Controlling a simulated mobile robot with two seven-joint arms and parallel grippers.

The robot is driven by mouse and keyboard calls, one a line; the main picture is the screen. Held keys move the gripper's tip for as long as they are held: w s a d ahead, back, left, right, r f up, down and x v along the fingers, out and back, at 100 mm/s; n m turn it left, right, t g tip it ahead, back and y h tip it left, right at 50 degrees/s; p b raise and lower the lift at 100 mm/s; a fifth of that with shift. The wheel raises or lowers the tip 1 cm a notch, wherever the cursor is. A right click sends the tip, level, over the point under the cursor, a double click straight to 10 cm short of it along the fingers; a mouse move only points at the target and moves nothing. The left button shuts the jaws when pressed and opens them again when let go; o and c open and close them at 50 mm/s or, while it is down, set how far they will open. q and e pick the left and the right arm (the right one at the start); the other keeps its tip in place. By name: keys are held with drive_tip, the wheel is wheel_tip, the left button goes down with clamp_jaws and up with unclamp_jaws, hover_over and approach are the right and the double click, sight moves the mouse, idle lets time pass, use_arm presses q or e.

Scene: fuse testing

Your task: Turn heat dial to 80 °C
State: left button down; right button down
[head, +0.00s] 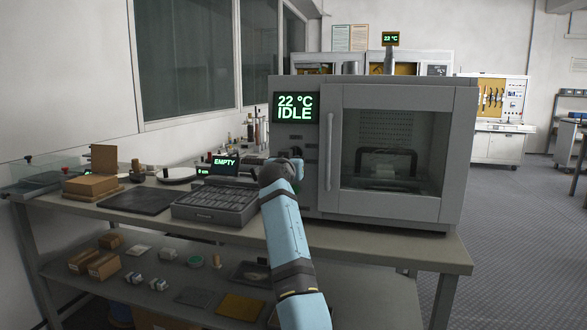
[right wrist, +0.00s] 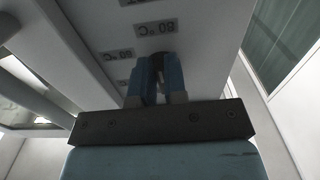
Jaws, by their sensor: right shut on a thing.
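The grey oven (head: 460,150) stands on the bench, and its display (head: 296,107) reads 22 °C IDLE. My right gripper (right wrist: 157,78) is at the control panel, left of the oven door, with its blue fingers shut on the heat dial. The fingers hide most of the dial, and its pointing direction cannot be told. In the right wrist view an upside-down 80 °C label (right wrist: 156,27) is on the panel just beyond the fingertips. In the head view my right arm covers the lower panel. My left gripper is not in view.
The oven door (head: 392,150) with its upright handle (head: 328,150) is closed, right of the panel. A grey compartment tray (head: 213,218) and a small EMPTY display (head: 224,164) are on the bench to the left. A dark mat (head: 135,200) lies farther left.

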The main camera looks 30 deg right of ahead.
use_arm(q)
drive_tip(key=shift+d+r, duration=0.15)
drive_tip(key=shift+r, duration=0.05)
use_arm(e)
drive_tip(key=shift+a, duration=0.1)
drive_tip(key=c, duration=1.2)
unclamp_jaws()
drive_tip(key=shift+o, duration=0.2)
drive_tip(key=shift+a, duration=0.1)
